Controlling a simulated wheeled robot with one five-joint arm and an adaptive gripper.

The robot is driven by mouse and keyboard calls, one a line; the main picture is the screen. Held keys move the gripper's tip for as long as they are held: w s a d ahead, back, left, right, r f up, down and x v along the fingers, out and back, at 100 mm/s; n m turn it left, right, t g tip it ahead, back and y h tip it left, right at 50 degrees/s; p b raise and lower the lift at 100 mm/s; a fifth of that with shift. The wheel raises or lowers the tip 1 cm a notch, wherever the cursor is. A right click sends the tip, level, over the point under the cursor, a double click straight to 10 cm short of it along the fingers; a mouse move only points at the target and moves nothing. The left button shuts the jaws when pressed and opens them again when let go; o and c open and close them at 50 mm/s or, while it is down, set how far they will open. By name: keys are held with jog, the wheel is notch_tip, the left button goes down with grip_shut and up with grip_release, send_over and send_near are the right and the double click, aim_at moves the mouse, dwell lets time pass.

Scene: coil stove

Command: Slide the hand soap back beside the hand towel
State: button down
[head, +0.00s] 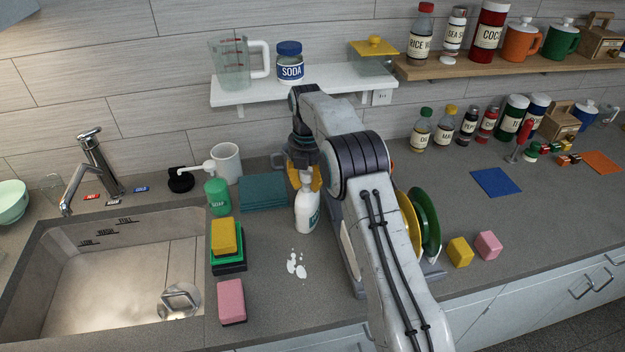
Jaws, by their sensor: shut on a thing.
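My gripper (304,178) is right of the towel, pointing down, shut on the upper part of a white bottle (307,211). That bottle looks upright, at or close to the counter; its label is partly hidden and unreadable. My arm hides the area to its right.
White spots (296,265) lie on the counter before the white bottle. A stack with a yellow sponge (223,236) and a pink block (231,302) flank the sink (130,275). A white mug (226,163) stands behind the green bottle. A white shelf (245,97) hangs above.

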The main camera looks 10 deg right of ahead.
aim_at(306, 172)
jog(key=shift+s+a, duration=0.2)
jog(key=shift+s, duration=0.1)
jog(key=shift+f, duration=0.1)
jog(key=c, duration=0.8)
grip_release()
jog(key=shift+w, duration=0.1)
jog(key=shift+r, duration=3.8)
